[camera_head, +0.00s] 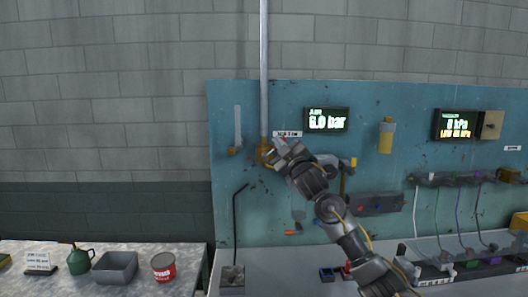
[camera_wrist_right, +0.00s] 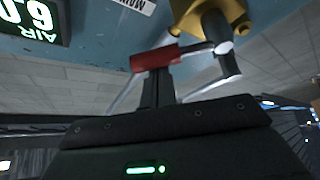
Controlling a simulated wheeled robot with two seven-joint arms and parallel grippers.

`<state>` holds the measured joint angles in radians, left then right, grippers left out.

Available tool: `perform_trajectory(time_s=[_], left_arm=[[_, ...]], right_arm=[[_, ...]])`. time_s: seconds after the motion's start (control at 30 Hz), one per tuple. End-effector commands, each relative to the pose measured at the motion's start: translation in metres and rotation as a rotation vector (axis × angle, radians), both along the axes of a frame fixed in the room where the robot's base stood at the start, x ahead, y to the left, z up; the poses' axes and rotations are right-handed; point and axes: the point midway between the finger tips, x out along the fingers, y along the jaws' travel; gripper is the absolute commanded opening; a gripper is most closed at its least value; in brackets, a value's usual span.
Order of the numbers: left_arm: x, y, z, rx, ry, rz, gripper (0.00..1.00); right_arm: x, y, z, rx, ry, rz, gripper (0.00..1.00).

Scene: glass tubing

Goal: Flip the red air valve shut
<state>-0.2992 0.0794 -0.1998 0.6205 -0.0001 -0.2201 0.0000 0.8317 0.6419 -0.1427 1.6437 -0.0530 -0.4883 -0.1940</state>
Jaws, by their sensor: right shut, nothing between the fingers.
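The air valve shows in the right wrist view as a brass body (camera_wrist_right: 205,14) with a grey lever that ends in a red sleeve (camera_wrist_right: 156,57). In the head view its brass body (camera_head: 263,153) sits at the foot of a vertical grey pipe, partly behind my right gripper (camera_head: 279,150). My right gripper's closed fingers (camera_wrist_right: 157,82) are empty and reach up to the red sleeve. I cannot tell whether they touch it. The air display (camera_head: 326,120) reads 6.0 bar. My left gripper is not in view.
A shelf with several coloured lines (camera_head: 455,178) is at the right. A side table at the lower left holds a grey bin (camera_head: 114,268) and a red can (camera_head: 163,267).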

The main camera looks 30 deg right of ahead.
Motion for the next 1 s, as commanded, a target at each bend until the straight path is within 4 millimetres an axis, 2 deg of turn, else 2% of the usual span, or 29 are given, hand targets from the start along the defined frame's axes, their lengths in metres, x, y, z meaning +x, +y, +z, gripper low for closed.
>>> perform_trajectory(time_s=[0.03, 0.4, 0.7, 1.0], left_arm=[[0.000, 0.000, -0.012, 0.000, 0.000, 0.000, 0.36], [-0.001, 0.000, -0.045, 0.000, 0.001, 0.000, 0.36], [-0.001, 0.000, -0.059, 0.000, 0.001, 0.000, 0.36], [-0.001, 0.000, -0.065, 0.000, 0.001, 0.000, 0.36]], right_arm=[[-0.001, -0.002, -0.009, 0.045, -0.022, 0.002, 0.00], [-0.008, -0.016, -0.026, 0.352, -0.184, 0.001, 0.00], [-0.012, -0.022, -0.038, 0.553, -0.293, 0.000, 0.00], [-0.013, -0.025, -0.045, 0.668, -0.355, -0.001, 0.00]])
